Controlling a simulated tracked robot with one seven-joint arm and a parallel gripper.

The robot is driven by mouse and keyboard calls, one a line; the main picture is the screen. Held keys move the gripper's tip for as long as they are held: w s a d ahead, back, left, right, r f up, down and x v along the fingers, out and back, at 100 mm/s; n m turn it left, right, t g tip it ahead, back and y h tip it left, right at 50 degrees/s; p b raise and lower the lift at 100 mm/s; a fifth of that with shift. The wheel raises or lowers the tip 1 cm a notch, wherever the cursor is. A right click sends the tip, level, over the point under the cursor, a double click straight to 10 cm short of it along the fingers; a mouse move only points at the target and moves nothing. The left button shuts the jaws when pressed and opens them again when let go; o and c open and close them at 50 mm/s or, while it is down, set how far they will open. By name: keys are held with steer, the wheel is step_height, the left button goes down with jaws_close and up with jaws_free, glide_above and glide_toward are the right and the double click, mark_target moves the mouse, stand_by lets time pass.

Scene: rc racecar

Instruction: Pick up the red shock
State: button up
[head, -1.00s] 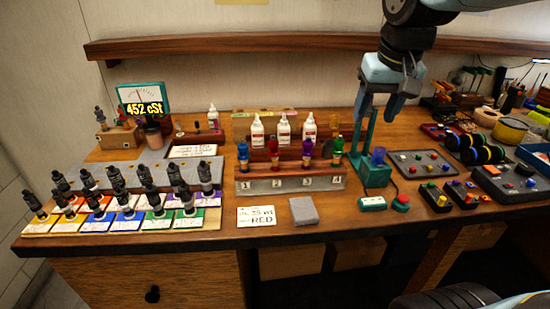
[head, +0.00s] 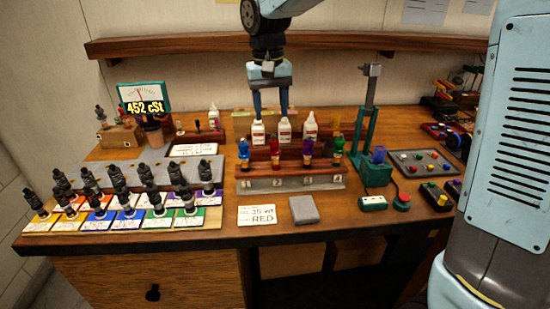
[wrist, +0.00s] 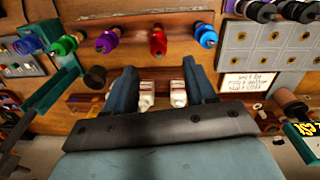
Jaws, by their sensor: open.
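The red shock (head: 274,151) stands upright in the numbered rack (head: 290,183), at slot 2, between a blue shock (head: 243,155) and a purple one (head: 308,151). It also shows in the wrist view (wrist: 158,42), beyond the fingertips, with the order of colours reversed. My gripper (head: 271,110) points down with its fingers apart, above and seemingly behind the red shock, near the white bottles. In the wrist view my gripper (wrist: 163,78) is empty between its fingers, with two bottles seen through the gap.
White bottles (head: 284,131) stand just behind the rack. A green stand (head: 367,140) rises to its right, and a green shock (head: 338,150) fills slot 4. Black shocks on coloured cards (head: 125,222) fill the left. A grey pad (head: 304,210) and RED card (head: 257,215) lie in front.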

mark_target(274, 146)
steer(key=f, duration=1.3)
steer(key=shift+w+d+f, duration=0.25)
steer(key=shift+d, duration=0.15)
steer(key=c, duration=1)
steer(key=shift+r, duration=0.1)
